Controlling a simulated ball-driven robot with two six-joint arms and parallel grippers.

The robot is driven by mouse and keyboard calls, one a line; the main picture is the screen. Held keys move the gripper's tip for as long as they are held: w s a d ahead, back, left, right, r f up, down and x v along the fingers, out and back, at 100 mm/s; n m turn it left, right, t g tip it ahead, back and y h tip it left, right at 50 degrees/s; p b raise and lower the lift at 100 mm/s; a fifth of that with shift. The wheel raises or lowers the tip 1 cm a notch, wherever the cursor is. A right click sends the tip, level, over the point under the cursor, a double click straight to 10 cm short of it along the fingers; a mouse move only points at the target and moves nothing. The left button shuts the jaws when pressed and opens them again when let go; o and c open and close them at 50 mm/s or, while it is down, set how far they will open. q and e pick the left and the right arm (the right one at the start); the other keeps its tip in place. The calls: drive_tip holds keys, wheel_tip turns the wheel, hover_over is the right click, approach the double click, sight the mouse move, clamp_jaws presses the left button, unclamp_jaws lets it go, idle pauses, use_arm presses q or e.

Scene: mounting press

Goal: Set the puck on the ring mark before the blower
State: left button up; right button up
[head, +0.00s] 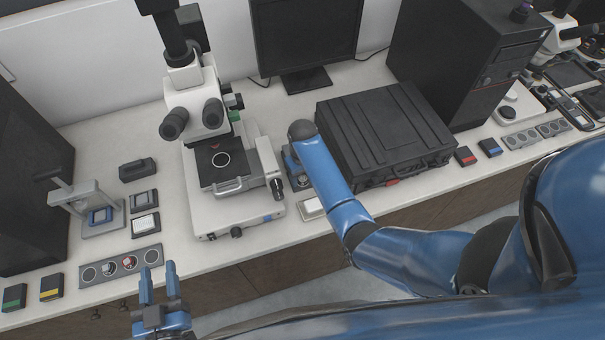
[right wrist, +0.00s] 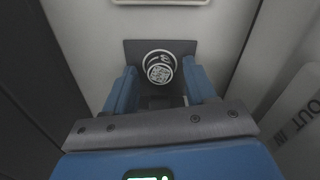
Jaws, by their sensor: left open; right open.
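The puck (right wrist: 160,73), a small round disc with a light pattern, shows in the right wrist view on a dark plate (right wrist: 187,47). A pale ring mark (right wrist: 158,54) on the plate shows around its far side; the puck covers the near part and looks off-centre toward me. My right gripper (right wrist: 160,84) is open, a finger either side of the puck with gaps. In the head view my right arm hides most of this spot. My left gripper (head: 159,272) is open and empty before the bench front. I cannot surely pick out the blower.
The microscope (head: 232,205) stands left of my right arm, the black case (head: 385,130) close on its right. A white-framed piece (head: 312,208) lies before it. A strip with round recesses (head: 93,273) lies near my left gripper.

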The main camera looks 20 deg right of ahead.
drive_tip(key=shift+r, duration=0.1)
wheel_tip(320, 180, up, 10)
drive_tip(key=b, duration=0.2)
drive_tip(key=t+p, duration=0.2)
drive_tip(key=t, duration=0.2)
hover_over(302, 178)
drive_tip(key=s+d, duration=0.2)
drive_tip(key=s, duration=0.1)
drive_tip(key=shift+m, duration=0.3)
wheel_tip(302, 178, down, 6)
drive_tip(key=shift+s+a+r, duration=0.1)
drive_tip(key=shift+s, duration=0.05)
drive_tip(key=s+t, duration=0.1)
drive_tip(key=s+d+t, duration=0.1)
drive_tip(key=s, duration=0.1)
drive_tip(key=s+f+t, duration=0.1)
drive_tip(key=s+t, duration=0.1)
drive_tip(key=shift+d+f+m+y, duration=0.1)
drive_tip(key=shift+d+m+y, duration=0.2)
drive_tip(key=shift+d, duration=0.1)
drive_tip(key=s+d+r+m+t, duration=0.1)
drive_tip(key=s+r+t, duration=0.8)
drive_tip(key=s+r, duration=0.9)
drive_tip(key=shift+d+t, duration=0.4)
drive_tip(key=shift+d, duration=0.35)
